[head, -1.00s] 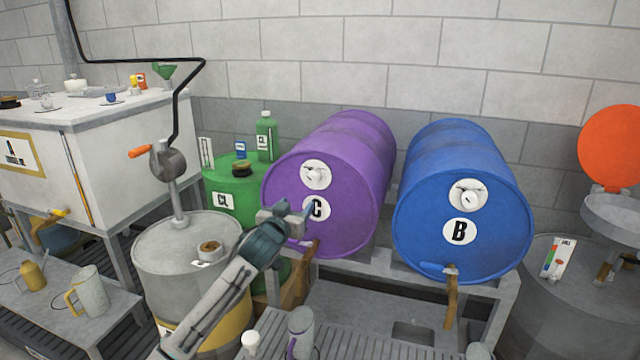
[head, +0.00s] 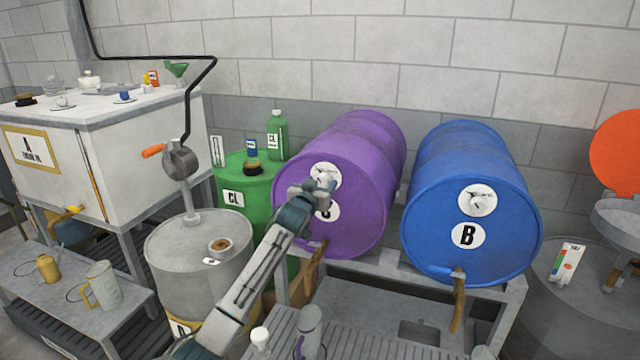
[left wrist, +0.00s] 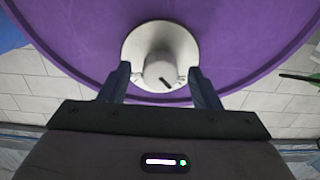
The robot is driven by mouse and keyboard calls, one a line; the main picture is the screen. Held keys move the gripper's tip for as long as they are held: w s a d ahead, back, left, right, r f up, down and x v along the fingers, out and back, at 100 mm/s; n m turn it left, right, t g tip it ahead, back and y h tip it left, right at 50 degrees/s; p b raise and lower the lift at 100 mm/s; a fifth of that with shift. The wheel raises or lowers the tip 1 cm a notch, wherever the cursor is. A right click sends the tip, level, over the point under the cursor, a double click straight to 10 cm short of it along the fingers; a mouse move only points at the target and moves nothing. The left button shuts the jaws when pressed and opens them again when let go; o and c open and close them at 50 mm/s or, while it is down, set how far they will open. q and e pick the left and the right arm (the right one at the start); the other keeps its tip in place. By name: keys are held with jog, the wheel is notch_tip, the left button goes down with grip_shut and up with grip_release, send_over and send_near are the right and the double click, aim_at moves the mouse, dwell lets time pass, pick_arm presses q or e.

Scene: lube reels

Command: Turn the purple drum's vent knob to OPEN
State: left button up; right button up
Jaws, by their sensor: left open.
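The purple drum (head: 345,225) lies on its side on a rack, its round end facing me. Its vent knob (left wrist: 160,70) is light grey with a dark pointer line, on a round white plate (left wrist: 133,48) with small markings too small to read. In the head view the plate (head: 320,171) is partly covered by my gripper. My left gripper (head: 327,186) is in front of the drum's face. In the left wrist view its two open fingers (left wrist: 158,85) stand on either side of the knob, apart from it. My right gripper is not in view.
A blue drum (head: 470,210) marked B lies to the right on the same rack. A grey drum (head: 165,265) and a green drum (head: 232,180) stand to the left.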

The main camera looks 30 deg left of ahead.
pick_arm(q)
jog(key=c, duration=1)
jog(key=shift+m+p, duration=0.3)
jog(key=shift+m, duration=0.1)
jog(key=shift+r+m+p, duration=0.15)
jog(key=shift+m+p, duration=0.6)
jog(key=shift+m, duration=0.15)
jog(key=m+p, duration=0.2)
jog(key=shift+m, duration=0.4)
jog(key=shift+m+p, duration=0.7)
jog(key=shift+m, duration=0.2)
jog(key=shift+m+p, duration=0.65)
jog(key=shift+m, duration=0.25)
jog(key=shift+m+p, duration=0.75)
jog(key=shift+m, duration=0.15)
jog(key=m+p, duration=0.3)
jog(key=m, duration=0.1)
jog(key=shift+m+p, duration=1.15)
jog(key=shift+m, duration=0.35)
jog(key=shift+f, duration=0.2)
